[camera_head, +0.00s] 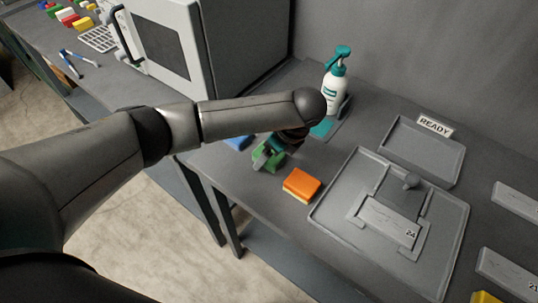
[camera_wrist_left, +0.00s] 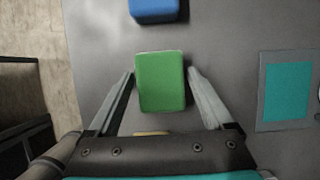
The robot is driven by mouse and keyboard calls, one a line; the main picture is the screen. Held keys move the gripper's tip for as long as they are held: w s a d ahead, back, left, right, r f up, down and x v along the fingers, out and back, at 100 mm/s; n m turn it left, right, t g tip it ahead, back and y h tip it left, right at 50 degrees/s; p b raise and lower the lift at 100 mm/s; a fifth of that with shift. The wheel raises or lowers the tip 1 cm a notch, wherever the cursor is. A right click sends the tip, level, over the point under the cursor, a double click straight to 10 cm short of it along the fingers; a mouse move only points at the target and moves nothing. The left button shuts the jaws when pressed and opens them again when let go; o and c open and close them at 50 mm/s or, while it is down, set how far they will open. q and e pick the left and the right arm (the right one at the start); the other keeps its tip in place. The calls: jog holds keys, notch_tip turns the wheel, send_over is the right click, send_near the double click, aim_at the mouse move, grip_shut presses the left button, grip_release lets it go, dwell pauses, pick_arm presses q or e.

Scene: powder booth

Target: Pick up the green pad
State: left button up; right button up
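The green pad (camera_wrist_left: 160,80) lies on the grey table. In the left wrist view it sits between the two fingers of my left gripper (camera_wrist_left: 163,85), which are open with a gap on each side of the pad. In the head view my left arm comes in from the left, and the left gripper (camera_head: 271,152) points down at the green pad (camera_head: 262,159), which is partly hidden by it. My right gripper is not in view.
An orange pad (camera_head: 302,185) lies beside the green pad, and a blue pad (camera_wrist_left: 153,10) on its other side. A pump bottle (camera_head: 336,85) stands behind on a teal patch (camera_head: 322,127). A grey tray (camera_head: 331,206) with a plate marked 24 is to the right. A grey cabinet (camera_head: 240,35) stands behind.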

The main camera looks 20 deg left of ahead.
pick_arm(q)
jog(key=c, duration=1.1)
